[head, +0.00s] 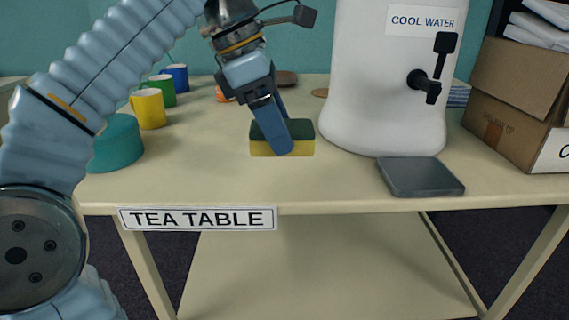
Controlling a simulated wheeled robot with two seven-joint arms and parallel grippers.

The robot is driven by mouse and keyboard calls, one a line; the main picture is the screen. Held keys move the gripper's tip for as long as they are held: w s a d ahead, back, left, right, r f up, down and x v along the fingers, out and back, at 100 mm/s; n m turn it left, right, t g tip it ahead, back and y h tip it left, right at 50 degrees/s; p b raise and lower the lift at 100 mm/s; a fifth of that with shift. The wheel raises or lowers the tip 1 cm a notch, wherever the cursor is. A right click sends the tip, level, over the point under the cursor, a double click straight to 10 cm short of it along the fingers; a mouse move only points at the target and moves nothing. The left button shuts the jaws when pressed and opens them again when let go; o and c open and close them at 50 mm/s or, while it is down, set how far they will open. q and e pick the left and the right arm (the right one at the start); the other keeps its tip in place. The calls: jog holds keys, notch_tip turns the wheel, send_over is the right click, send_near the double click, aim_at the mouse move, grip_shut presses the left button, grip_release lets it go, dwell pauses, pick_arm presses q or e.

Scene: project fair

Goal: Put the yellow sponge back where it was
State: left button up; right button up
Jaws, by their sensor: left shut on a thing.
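The yellow sponge (304,143) has a dark green top layer and is at the middle of the tea table (330,188), left of the water dispenser. My left gripper (276,140) comes down over it from above and is shut on it; a blue finger covers part of its front. The sponge looks level and at or very close to the tabletop; I cannot tell whether it touches. My right gripper is not in the head view.
The white water dispenser (385,80) stands close right of the sponge, with a dark grey tray (420,176) in front. A cardboard box (515,105) is at the right. Yellow (150,110), green (165,90) and blue (176,76) mugs and a teal container (116,145) stand left.

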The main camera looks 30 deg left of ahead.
pick_arm(q)
jog(key=w+f, duration=0.1)
jog(key=f, duration=0.1)
jog(key=w+a+f, duration=0.1)
jog(key=w+f, duration=0.1)
jog(key=shift+w+a+f, duration=0.1)
jog(key=shift+a+f, duration=0.05)
jog(key=f, duration=0.1)
jog(key=w+f+b, duration=0.1)
jog(key=f, duration=0.2)
jog(key=shift+w+a+b, duration=0.2)
jog(key=shift+a+b, duration=0.1)
jog(key=shift+b, duration=0.05)
jog(key=shift+f, duration=0.35)
jog(key=shift+f, duration=0.1)
jog(key=o, duration=1)
